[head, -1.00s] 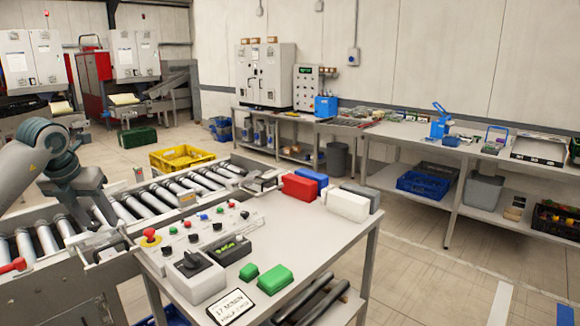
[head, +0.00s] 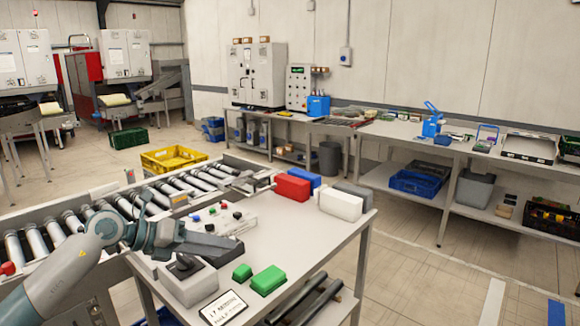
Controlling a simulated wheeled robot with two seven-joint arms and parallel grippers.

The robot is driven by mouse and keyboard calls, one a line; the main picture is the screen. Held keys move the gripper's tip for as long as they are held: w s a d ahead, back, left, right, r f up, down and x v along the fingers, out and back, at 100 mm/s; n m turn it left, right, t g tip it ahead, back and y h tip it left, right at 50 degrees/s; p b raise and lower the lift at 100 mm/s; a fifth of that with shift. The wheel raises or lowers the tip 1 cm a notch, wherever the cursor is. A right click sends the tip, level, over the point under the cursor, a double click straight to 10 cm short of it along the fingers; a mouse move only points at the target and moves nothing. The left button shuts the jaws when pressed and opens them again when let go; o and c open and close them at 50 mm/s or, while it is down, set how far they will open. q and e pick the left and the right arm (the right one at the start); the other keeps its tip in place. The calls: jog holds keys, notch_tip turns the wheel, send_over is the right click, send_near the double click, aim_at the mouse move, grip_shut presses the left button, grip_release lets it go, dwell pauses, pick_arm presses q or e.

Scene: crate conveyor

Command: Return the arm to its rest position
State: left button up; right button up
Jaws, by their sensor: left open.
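My left arm comes in from the lower left in the head view. Its gripper (head: 222,245) points right, over the control panel (head: 228,221) on the near table (head: 320,248). The gripper is open, and I see nothing held in it. It hides part of the panel, including the area where the red stop button sat. A grey box with a black switch (head: 190,284) stands just below it in the picture. My right gripper is not in view.
A roller conveyor (head: 165,190) runs behind my arm. Red (head: 292,187), blue (head: 305,177), white (head: 340,205) and grey blocks stand at the table's back. Green blocks (head: 268,280) and a sign (head: 224,307) lie in front. Open floor (head: 420,270) lies right.

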pick_arm(q)
jog(key=s+d+r+n+t+h, duration=0.4)
jog(key=s+d+n+t+h, duration=0.2)
jog(key=d+n+t+h, duration=0.15)
jog(key=s+a+f+n+t+y, duration=0.2)
jog(key=a+f+n+t+y, duration=0.65)
jog(key=n+y, duration=0.9)
jog(key=s+a+f+n+g+y, duration=0.1)
jog(key=s+a+f+n+g, duration=0.25)
jog(key=f, duration=0.35)
jog(key=s+a+f+n+g+y, duration=0.2)
jog(key=s+a+f+n+g, duration=0.1)
jog(key=f+n, duration=0.3)
jog(key=s+d+f+n+g+h, duration=0.1)
jog(key=s+f+g, duration=0.65)
jog(key=s, duration=0.75)
jog(key=s+d+f+n+g+h, duration=0.15)
jog(key=s+f+g, duration=0.35)
jog(key=s+f, duration=0.85)
notch_tip(320, 180, down, 22)
jog(key=d+f, duration=0.1)
jog(key=s+a+f, duration=0.1)
jog(key=s+f, duration=1.3)
jog(key=f, duration=0.5)
jog(key=shift+s+a+m, duration=0.25)
jog(key=shift+s+m, duration=0.05)
